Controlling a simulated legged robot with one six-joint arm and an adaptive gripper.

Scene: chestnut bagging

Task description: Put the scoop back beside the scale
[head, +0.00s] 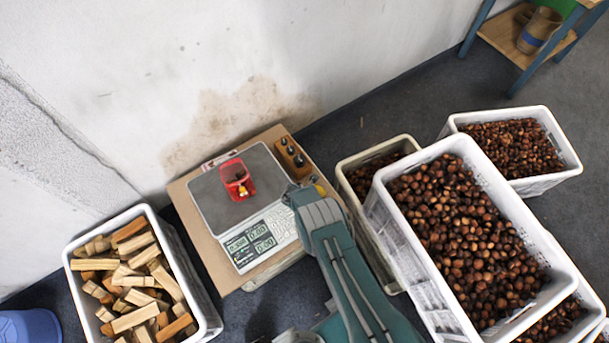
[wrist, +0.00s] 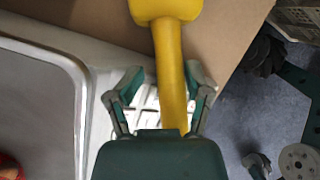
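The yellow scoop (wrist: 172,60) lies with its bowl over the brown board beside the scale (wrist: 90,75) in the wrist view. Its handle runs down between the fingers of my gripper (wrist: 162,82). The right finger is close to the handle and a gap shows at the left finger, so the gripper looks open around it. The handle's lower end is hidden behind my gripper. In the head view, my gripper (head: 304,190) is at the scale's right edge and hides most of the scoop; the scale (head: 212,205) has a lit display.
A red bag (head: 234,175) stands on the scale plate. A block with weights (head: 292,158) sits on the board (head: 200,240) behind. A crate of wood (head: 205,300) is left; chestnut crates (head: 450,150) stand close on the right. The wall is behind.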

